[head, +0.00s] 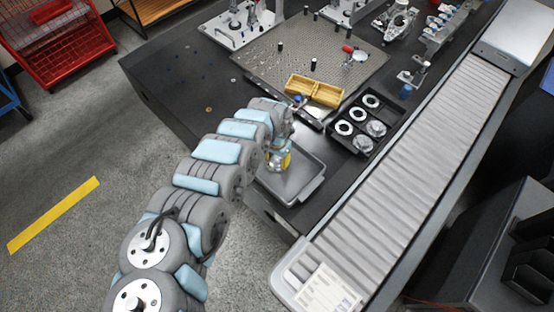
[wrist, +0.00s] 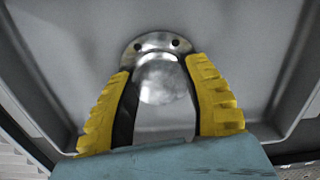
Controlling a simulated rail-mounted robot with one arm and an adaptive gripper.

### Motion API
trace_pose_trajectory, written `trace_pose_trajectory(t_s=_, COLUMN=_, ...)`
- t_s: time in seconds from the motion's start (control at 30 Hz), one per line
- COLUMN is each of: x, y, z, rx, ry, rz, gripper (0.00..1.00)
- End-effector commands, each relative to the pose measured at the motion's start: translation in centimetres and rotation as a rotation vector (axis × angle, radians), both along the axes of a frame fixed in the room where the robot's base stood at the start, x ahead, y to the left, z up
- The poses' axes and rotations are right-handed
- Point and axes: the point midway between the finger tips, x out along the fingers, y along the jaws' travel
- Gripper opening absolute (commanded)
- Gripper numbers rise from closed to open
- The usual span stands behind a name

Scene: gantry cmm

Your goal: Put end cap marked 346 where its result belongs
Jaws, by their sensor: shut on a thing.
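My gripper (head: 279,161) is low over a grey tray (head: 308,193) at the table's near corner in the head view. In the wrist view its yellow fingers (wrist: 162,72) are shut on a shiny metal end cap (wrist: 165,84), one finger on each side. The cap has a rounded body and a flange with dark holes at the far side. No number is legible on it. The grey tray (wrist: 245,40) fills the background there. I cannot tell whether the cap touches its floor. In the head view my gripper hides most of the cap.
A black compartment tray (head: 347,146) holds several metal parts, right of the grey tray. A yellow divided box (head: 315,91) sits behind. A roller conveyor (head: 407,187) runs along the right, with a paper sheet (head: 328,291) at its near end. Fixtures crowd the back.

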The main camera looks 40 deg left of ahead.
Motion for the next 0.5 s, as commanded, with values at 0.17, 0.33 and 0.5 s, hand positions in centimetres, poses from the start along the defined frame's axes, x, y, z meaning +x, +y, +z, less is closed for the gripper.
trace_pose_trajectory(t_s=0.17, x=0.05, y=0.1, z=0.14, rx=0.002, ry=-0.001, rz=0.0, gripper=0.08)
trace_pose_trajectory(t_s=0.33, x=0.05, y=0.09, z=-0.16, rx=0.001, ry=-0.001, rz=0.0, gripper=0.08)
trace_pose_trajectory(t_s=0.5, x=0.03, y=0.11, z=-0.09, rx=0.001, ry=-0.001, rz=0.0, gripper=0.74)
